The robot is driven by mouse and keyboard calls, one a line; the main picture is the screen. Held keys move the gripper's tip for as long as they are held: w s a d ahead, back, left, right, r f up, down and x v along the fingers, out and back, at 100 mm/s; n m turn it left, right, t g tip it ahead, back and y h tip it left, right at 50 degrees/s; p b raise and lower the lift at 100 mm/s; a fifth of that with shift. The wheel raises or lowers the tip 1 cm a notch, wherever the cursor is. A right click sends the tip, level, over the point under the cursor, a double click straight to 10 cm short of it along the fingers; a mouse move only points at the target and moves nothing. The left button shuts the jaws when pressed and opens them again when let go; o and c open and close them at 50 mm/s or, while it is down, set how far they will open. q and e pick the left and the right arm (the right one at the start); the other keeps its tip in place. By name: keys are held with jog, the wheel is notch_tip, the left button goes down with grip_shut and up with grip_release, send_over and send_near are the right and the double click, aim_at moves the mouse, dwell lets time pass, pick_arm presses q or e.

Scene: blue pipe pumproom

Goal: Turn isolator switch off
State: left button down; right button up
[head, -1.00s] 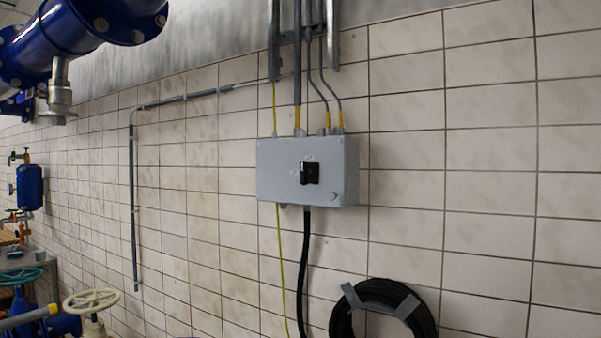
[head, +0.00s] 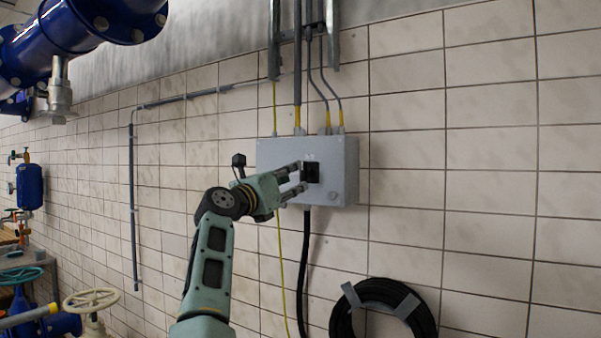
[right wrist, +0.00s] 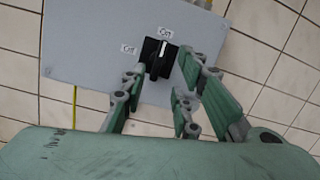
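The isolator switch is a black rotary knob (head: 311,172) on the front of a grey box (head: 272,158) fixed to the tiled wall. In the right wrist view the knob (right wrist: 158,58) carries a white mark, and small white labels sit above it and to its left. My right gripper (head: 298,178) reaches the box from the left in the head view. In the right wrist view its fingers (right wrist: 163,76) are spread, with the knob between their tips. I cannot tell whether either side touches the knob. My left gripper is in neither view.
Cables and conduits (head: 297,80) enter the box from above. A black cable (head: 305,260) and a yellow-green wire hang below. A coiled black hose (head: 345,320) hangs lower right. Blue pipework (head: 80,35) and a handwheel (head: 91,299) stand left. The wall at right is clear.

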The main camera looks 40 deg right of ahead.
aim_at(302, 171)
jog(key=d+p, duration=0.1)
jog(key=d, duration=0.1)
jog(key=w+d+r+m+y+p, duration=0.1)
jog(key=p, duration=0.1)
jog(key=d+r+m+y+p, duration=0.1)
jog(key=d, duration=0.1)
jog(key=shift+w+d+p, duration=0.3)
jog(key=shift+p, duration=0.1)
jog(key=shift+a, duration=0.1)
grip_shut()
